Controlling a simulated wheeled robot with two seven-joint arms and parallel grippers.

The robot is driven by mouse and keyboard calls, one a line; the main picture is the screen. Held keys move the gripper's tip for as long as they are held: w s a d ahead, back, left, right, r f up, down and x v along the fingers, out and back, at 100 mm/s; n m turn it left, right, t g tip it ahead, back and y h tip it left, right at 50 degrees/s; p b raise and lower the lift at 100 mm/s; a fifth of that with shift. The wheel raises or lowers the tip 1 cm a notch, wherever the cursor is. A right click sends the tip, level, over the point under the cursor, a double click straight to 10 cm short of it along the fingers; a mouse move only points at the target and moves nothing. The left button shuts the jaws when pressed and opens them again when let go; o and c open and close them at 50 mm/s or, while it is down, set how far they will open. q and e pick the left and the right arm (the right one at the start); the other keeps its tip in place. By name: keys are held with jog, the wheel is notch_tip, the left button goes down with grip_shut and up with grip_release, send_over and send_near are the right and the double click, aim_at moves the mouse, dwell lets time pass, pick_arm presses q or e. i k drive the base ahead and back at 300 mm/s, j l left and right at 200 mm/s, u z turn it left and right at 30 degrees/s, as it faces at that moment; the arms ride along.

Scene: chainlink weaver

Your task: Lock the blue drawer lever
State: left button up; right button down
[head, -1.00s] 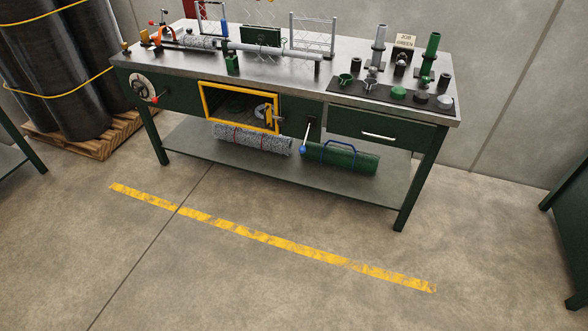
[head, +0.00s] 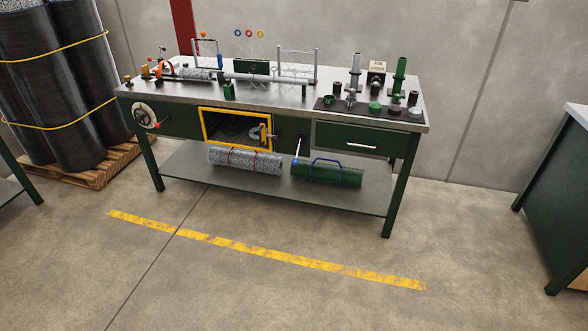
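The blue drawer lever stands on the front of the green workbench (head: 185,122), just left of the closed drawer (head: 360,137). Its pale rod (head: 298,146) hangs down, slightly tilted, to a small blue knob (head: 294,161) at the lower end. The knob shows just above the rolls on the lower shelf. The drawer has a light horizontal handle (head: 362,146). Neither of my grippers is in the head view.
Left of the lever is a yellow-framed opening (head: 235,111) with a yellow latch. A grey mesh roll (head: 243,159) and a green roll (head: 328,173) lie on the lower shelf. Open floor with a yellow striped line (head: 250,246) lies in front. Wrapped black rolls (head: 60,85) stand on a pallet at left.

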aim_at(295, 162)
jog(key=i+l, duration=0.35)
jog(key=i, duration=0.25)
jog(key=i+l+u, duration=0.1)
jog(key=i+l, duration=0.25)
jog(key=i, duration=0.2)
